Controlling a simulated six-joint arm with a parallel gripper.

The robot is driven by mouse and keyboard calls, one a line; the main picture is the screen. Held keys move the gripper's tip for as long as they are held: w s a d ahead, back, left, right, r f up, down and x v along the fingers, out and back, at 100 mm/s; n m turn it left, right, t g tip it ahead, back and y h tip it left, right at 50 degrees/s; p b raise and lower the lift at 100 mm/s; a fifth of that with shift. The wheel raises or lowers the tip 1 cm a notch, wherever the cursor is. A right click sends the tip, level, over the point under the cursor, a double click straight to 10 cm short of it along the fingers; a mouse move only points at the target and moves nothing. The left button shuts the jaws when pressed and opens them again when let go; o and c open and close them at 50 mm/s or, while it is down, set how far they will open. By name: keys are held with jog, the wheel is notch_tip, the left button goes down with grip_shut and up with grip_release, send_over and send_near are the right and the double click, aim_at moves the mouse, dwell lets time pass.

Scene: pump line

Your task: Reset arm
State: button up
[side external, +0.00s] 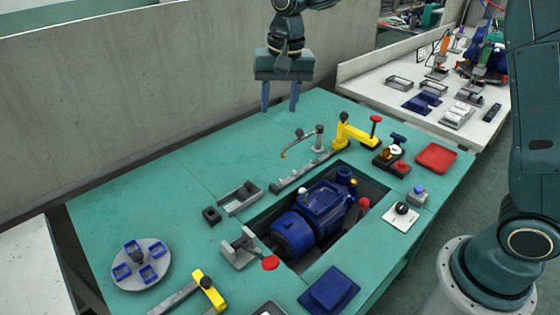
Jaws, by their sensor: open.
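My gripper (281,108) hangs above the far left edge of the green table (130,195), in front of the grey wall. Its two blue-grey fingers point down and stand apart, with nothing between them. It is well clear of the objects on the table. A blue pump (318,212) sits in the dark rectangular recess in the middle of the table, below and to the right of my gripper.
Around the recess stand a yellow clamp arm (355,136), a hooked metal post (303,141), a red tray (436,157), a blue block (329,290) and a round grey plate (141,264) with blue parts. The table's left part is mostly clear. A concrete wall (120,90) runs behind.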

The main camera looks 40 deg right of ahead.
jog(key=s+d+r+n+t, duration=0.15)
jog(key=s+r, duration=0.25)
jog(key=s, duration=0.4)
jog(key=s+d+r+n+t, duration=0.1)
jog(key=s+d+r+n, duration=0.15)
jog(key=s, duration=0.55)
jog(key=s+d+f+n+t, duration=0.1)
jog(key=s, duration=0.6)
jog(key=s+d+f+n, duration=0.1)
jog(key=s+d, duration=0.1)
jog(key=s, duration=0.4)
jog(key=shift+s+d+f+n+t, duration=0.15)
jog(key=shift+s+f+n+t, duration=0.15)
jog(key=shift+s+n+t, duration=0.1)
dwell(0.5)
